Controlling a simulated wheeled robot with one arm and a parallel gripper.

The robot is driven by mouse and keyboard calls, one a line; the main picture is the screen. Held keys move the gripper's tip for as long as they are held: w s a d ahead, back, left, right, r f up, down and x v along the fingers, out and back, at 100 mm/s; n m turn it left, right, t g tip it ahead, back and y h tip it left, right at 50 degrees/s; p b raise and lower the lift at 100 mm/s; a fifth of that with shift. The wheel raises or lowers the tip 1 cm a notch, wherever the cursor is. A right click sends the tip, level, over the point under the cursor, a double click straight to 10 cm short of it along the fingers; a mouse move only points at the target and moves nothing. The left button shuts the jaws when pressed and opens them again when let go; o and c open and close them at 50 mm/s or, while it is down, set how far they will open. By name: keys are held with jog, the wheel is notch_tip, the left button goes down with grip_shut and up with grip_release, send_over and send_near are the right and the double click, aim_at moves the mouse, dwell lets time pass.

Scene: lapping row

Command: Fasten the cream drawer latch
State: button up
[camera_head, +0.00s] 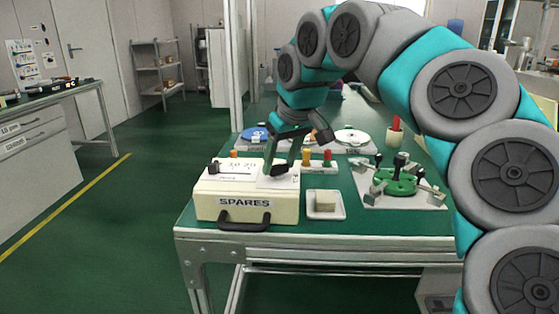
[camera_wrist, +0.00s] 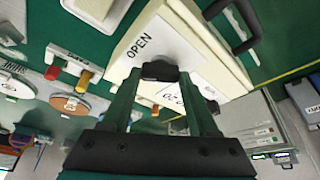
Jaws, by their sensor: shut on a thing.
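The cream drawer box (camera_head: 246,205) labelled SPARES stands at the front left of the green bench, with a dark handle (camera_head: 243,222) on its front. My gripper (camera_head: 281,163) points down over the right part of its top. In the wrist view my gripper (camera_wrist: 160,82) is shut on a black latch knob (camera_wrist: 160,70), beside the printed word OPEN on the cream top (camera_wrist: 153,42). A second dark knob (camera_head: 213,168) stands at the left end of the top. The fingers partly hide the held knob and the markings under it.
A small white tray (camera_head: 339,214) with a cream block stands right of the box. An orange peg (camera_head: 305,157) and a red peg (camera_head: 327,158) stand behind. A green clamp fixture (camera_head: 397,183) is farther right. The bench front is clear beyond the tray.

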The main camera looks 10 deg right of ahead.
jog(key=n+y, duration=0.1)
jog(key=n, duration=0.1)
jog(key=n+g+y, duration=0.1)
jog(key=n, duration=0.2)
jog(key=shift+w+d+n, duration=0.15)
jog(key=shift+n, duration=0.15)
jog(key=n, duration=0.2)
jog(key=n+g+y, duration=0.1)
jog(key=n, duration=0.2)
jog(key=shift+w+g, duration=0.1)
jog(key=shift+g, duration=0.2)
jog(key=o, duration=1.4)
jog(key=shift+r, duration=0.15)
